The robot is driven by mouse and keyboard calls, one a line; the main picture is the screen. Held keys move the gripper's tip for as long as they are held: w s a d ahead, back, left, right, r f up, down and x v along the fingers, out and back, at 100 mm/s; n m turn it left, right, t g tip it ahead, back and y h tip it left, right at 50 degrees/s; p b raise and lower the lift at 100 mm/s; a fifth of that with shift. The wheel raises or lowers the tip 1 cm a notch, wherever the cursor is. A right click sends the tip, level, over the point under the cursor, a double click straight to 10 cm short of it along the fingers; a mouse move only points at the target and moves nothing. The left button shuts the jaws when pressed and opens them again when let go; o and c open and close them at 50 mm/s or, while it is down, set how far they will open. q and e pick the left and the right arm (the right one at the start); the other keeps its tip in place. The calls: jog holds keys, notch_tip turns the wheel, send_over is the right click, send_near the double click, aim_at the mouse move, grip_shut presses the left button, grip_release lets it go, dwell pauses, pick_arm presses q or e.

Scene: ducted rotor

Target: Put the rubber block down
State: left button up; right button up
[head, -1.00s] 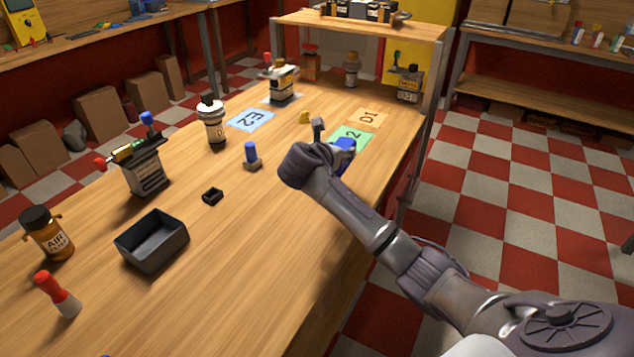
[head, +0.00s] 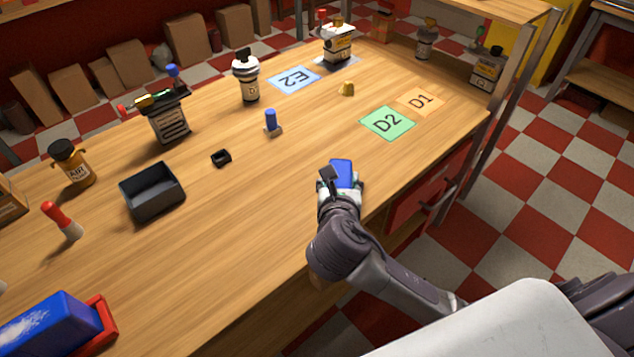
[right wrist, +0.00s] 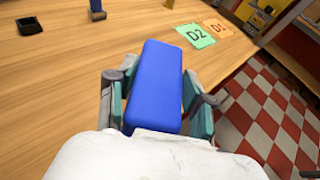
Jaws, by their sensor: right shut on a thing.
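The rubber block, a blue oblong (head: 342,171), is between the fingers of my right gripper (head: 339,187) near the front edge of the wooden table. In the right wrist view the block (right wrist: 155,82) lies lengthwise between the two teal-padded fingers of the gripper (right wrist: 160,98), its far end reaching past them. The gripper is shut on it. I cannot tell whether the block touches the tabletop. The green D2 mat (head: 388,123) and the orange D1 mat (head: 421,101) lie farther back to the right, both bare. My left gripper is not in view.
A blue E2 mat (head: 294,79), a small blue-topped piece (head: 271,122), a small yellow piece (head: 346,89), a small black holder (head: 221,158) and a black bin (head: 152,192) are on the table. A large blue thing (head: 48,325) sits at front left. The table's middle is clear.

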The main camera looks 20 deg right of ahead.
jog(key=w+a+f, duration=0.1)
jog(key=w+f, duration=0.1)
jog(key=w, duration=0.1)
jog(key=w+a+f+b, duration=0.1)
jog(key=w+a+f, duration=0.1)
jog(key=w, duration=0.2)
jog(key=w+a+f, duration=0.2)
jog(key=w, duration=0.1)
jog(key=shift+w+a+f, duration=0.15)
jog(key=shift+a+f, duration=0.1)
jog(key=shift+f, duration=0.05)
jog(key=shift+w+f, duration=0.1)
jog(key=shift+f, duration=0.45)
notch_tip(320, 180, down, 2)
jog(key=shift+f+b, duration=0.25)
jog(key=shift+b, duration=0.2)
jog(key=shift+f, duration=0.3)
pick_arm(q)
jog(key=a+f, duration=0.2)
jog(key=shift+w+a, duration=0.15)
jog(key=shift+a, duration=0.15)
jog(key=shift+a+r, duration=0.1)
pick_arm(e)
jog(key=shift+f, duration=0.1)
